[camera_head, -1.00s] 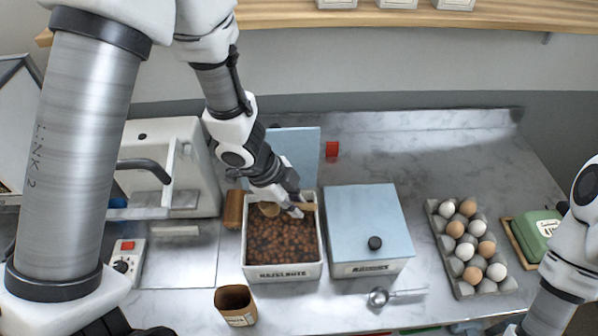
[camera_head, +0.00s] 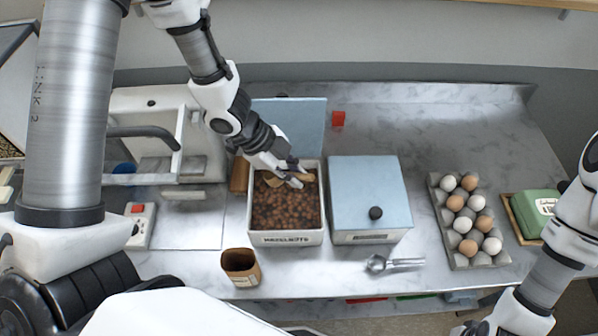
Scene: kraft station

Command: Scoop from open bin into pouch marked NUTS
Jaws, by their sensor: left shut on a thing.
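The open white bin (camera_head: 286,238), labelled as hazelnuts, is full of brown nuts (camera_head: 285,208) and stands at the middle of the counter. My left gripper (camera_head: 295,178) is over its back part, shut on a wooden scoop (camera_head: 272,180) whose bowl is at the nuts near the back left. Whether the bowl holds nuts I cannot tell. An open brown pouch (camera_head: 240,266) stands upright in front of the bin at its left; its label is too small to read. My right arm is at the right edge; its gripper (camera_head: 470,330) is barely in view at the bottom.
A second bin with a closed blue lid (camera_head: 368,190) stands right of the open one. A metal scoop (camera_head: 393,263) lies in front of it. An egg tray (camera_head: 466,222) and a green box (camera_head: 535,212) are at right. A white machine (camera_head: 150,130) is at left.

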